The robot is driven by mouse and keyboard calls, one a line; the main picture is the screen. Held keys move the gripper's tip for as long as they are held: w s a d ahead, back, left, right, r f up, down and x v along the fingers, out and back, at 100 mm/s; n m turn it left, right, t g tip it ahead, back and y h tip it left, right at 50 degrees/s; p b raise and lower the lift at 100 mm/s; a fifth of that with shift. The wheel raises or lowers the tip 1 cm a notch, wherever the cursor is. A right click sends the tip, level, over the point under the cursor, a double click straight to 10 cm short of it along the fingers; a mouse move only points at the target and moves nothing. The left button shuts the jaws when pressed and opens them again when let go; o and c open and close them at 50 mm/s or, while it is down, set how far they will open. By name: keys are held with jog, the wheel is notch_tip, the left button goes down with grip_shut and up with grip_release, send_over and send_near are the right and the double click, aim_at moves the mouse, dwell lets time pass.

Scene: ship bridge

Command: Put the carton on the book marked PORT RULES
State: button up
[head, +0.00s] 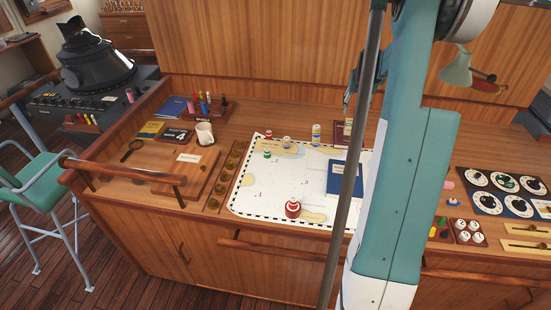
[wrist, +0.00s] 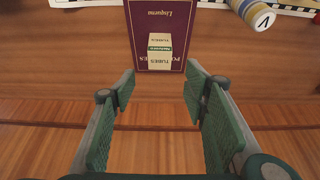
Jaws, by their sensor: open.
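The carton (wrist: 160,52), cream with a green band and TUBES lettering, sits on the cover of a maroon book (wrist: 179,20) in the wrist view. It covers the middle of a gold title; only PO and ES show beside it, upside down, and a smaller gold line shows beyond. My gripper (wrist: 160,82) is open and empty, its green pads apart, with the carton just beyond the fingertips. In the head view the maroon book (head: 341,134) shows partly at the back of the desk, behind my arm and a pole.
A white chart (head: 262,190) with a blue book (head: 344,178) and a red-and-white round piece (head: 292,209) lies in front. A striped cylinder (wrist: 252,12) stands near the maroon book. A wooden panel rises behind the desk. Dials (head: 505,183) lie at right.

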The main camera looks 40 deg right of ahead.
jog(key=s+a+r+n+t, duration=0.1)
jog(key=a+r, duration=0.4)
jog(key=a, duration=0.9)
jog(key=a+r+n, duration=0.2)
jog(key=a+r, duration=0.3)
jog(key=a, duration=0.9)
jog(key=s+a+r+n+t, duration=0.1)
jog(key=a+r, duration=0.5)
jog(key=a, duration=0.8)
jog(key=s+a+f+n+t+y, duration=0.1)
jog(key=s+a+f+n, duration=0.1)
jog(key=s+a, duration=0.8)
jog(key=s+a+f+n+t+y, duration=0.1)
jog(key=s+a+f+n+y, duration=0.1)
jog(key=s+a, duration=0.9)
jog(key=a+n, duration=0.1)
jog(key=a, duration=0.7)
jog(key=shift+s+a+f, duration=0.15)
jog(key=shift+s+f, duration=0.05)
jog(key=shift+f, duration=0.2)
